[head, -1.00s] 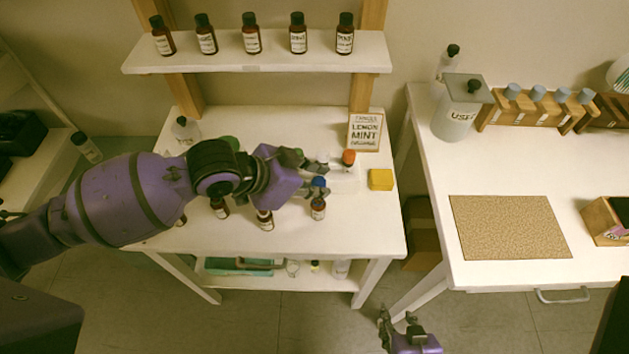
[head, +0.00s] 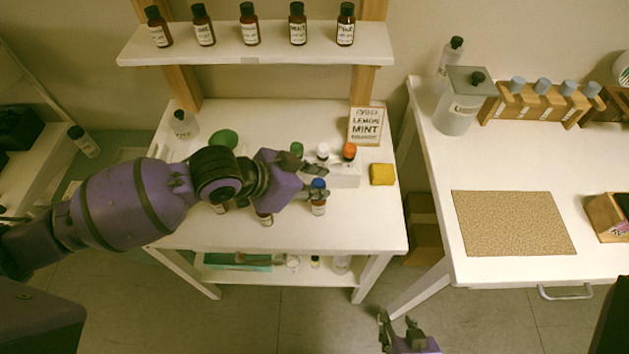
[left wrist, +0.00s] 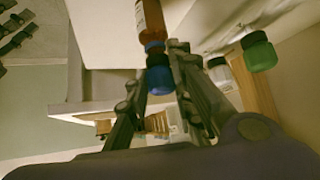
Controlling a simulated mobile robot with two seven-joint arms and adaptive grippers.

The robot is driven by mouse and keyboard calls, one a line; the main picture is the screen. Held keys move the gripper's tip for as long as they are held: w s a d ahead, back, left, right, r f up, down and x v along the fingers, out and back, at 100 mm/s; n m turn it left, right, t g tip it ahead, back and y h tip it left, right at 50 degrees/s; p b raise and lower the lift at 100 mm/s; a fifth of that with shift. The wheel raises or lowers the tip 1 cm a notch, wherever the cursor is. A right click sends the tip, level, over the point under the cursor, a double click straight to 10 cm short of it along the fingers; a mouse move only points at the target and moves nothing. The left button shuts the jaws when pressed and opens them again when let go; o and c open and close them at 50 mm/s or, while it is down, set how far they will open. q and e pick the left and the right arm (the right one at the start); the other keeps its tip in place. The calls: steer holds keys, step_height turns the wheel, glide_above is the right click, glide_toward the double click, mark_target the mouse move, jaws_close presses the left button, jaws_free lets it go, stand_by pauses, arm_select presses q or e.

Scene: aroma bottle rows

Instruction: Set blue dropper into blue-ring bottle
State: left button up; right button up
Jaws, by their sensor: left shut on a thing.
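My left gripper (head: 318,183) is shut on the blue dropper (head: 318,184). The amber blue-ring bottle (head: 318,207) stands upright on the white table directly below it. In the left wrist view, the blue dropper (left wrist: 159,80) is between the fingers, in line with the amber bottle (left wrist: 150,20) and right up against its blue ring (left wrist: 155,46). I cannot tell how deep the dropper sits, as its stem is hidden. My right gripper (head: 398,325) is low in the head view, away from the table, with its fingers apart and empty.
Green (head: 297,149), white (head: 322,151) and orange (head: 349,152) droppers stand at a white holder (head: 345,176) behind the gripper. A yellow block (head: 382,174) lies to the right. Another amber bottle (head: 265,219) stands left, partly under my arm.

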arm_select(q)
steer(key=o, duration=0.7)
steer(key=shift+o, duration=0.2)
steer(key=shift+r+p, duration=1.35)
steer(key=shift+r, duration=1.05)
steer(key=shift+r+p, duration=0.4)
steer(key=shift+r, duration=0.75)
arm_select(e)
steer(key=w+r+t, duration=0.1)
steer(key=w+r, duration=0.4)
steer(key=r, duration=0.1)
steer(key=shift+w+r+t, duration=0.15)
steer(key=shift+w+t, duration=0.15)
steer(key=shift+w, duration=0.05)
steer(key=shift+s, duration=0.2)
arm_select(q)
steer(key=shift+f, duration=0.1)
